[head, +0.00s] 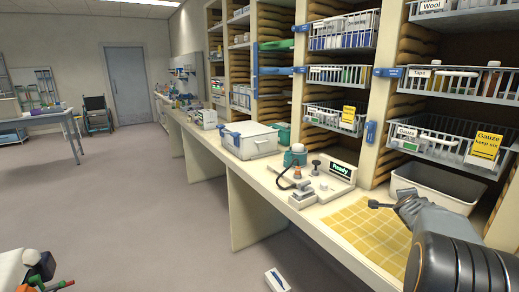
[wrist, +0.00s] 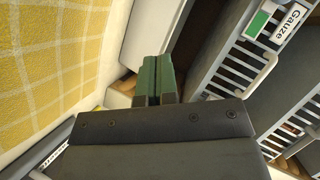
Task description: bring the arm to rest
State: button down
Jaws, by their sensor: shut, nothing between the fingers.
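My arm reaches in from the lower right of the head view, over the counter's right end. My gripper (head: 377,204) is at its tip, above the yellow checked mat (head: 352,225) and left of the grey bin. In the wrist view my gripper (wrist: 158,68) shows two green finger pads pressed together, with nothing between them. The mat (wrist: 50,60) fills the left of that view, apart from the fingers.
A grey open bin (head: 440,182) stands on the counter beside my arm. Wire baskets (head: 450,143) hang above it. A device with a "Ready" sign (head: 340,170) and a white box (head: 250,142) stand farther left. The floor (head: 140,210) at left is mostly clear.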

jog(key=s+a+f+n+g+y+p, duration=0.1)
jog(key=s+a+f+n+y, duration=0.2)
jog(key=a, duration=0.4)
jog(key=s+a+n+g+y, duration=0.1)
jog(key=a+n+y, duration=0.1)
jog(key=a+n, duration=0.3)
jog(key=s+a+f+n+g+y+p, duration=0.1)
jog(key=s+a+f+n+y, duration=0.15)
jog(key=a, duration=0.55)
jog(key=s+a+r+n+g+p, duration=0.1)
jog(key=s+a+n+g, duration=0.1)
jog(key=s+a+n, duration=0.3)
jog(key=s+a+r+n+g+y+p, duration=0.1)
jog(key=s+a+n, duration=0.4)
jog(key=s+a, duration=0.7)
jog(key=shift+r+n+g+p, duration=0.35)
jog(key=shift+g+p, duration=0.05)
jog(key=shift+p, duration=0.15)
